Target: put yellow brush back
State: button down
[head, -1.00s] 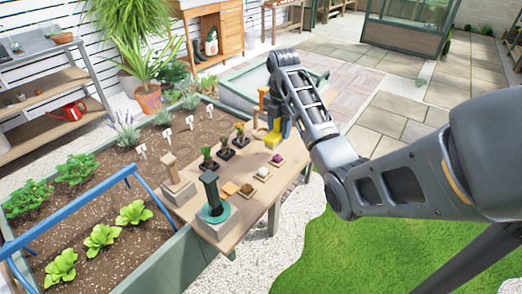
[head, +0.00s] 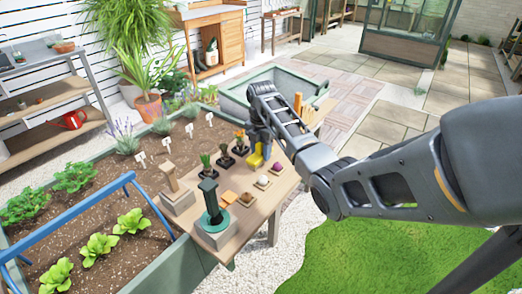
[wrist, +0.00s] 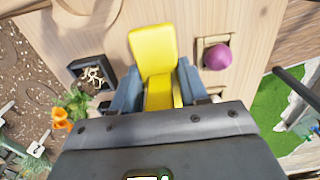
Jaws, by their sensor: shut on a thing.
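The yellow brush (head: 256,157) is held in my gripper (head: 262,144) over the wooden table (head: 243,222), beside the row of small potted plants. In the wrist view the brush (wrist: 153,48) shows as a broad yellow block with a narrower part between the two blue-grey fingers of my gripper (wrist: 158,88). The fingers are shut on that narrower part. I cannot tell whether the brush touches the table. A dark upright piece with a teal base (head: 213,220) and a brown upright piece (head: 170,177) stand on pale blocks at the table's near left.
A purple ball (wrist: 217,57) on a small square tray is close right of the brush. A black pot (wrist: 92,73) is close left. Orange-brown upright pieces (head: 299,103) stand at the table's far end. The planter bed (head: 120,185) lies left, with a blue rail.

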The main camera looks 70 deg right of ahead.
jog(key=shift+f, duration=0.1)
jog(key=c, duration=0.6)
grip_release()
notch_tip(320, 180, up, 11)
jog(key=shift+d+f+p, duration=0.1)
jog(key=shift+p, duration=0.3)
jog(key=shift+r+p, duration=0.7)
jog(key=shift+r, duration=0.05)
jog(key=shift+f, duration=0.1)
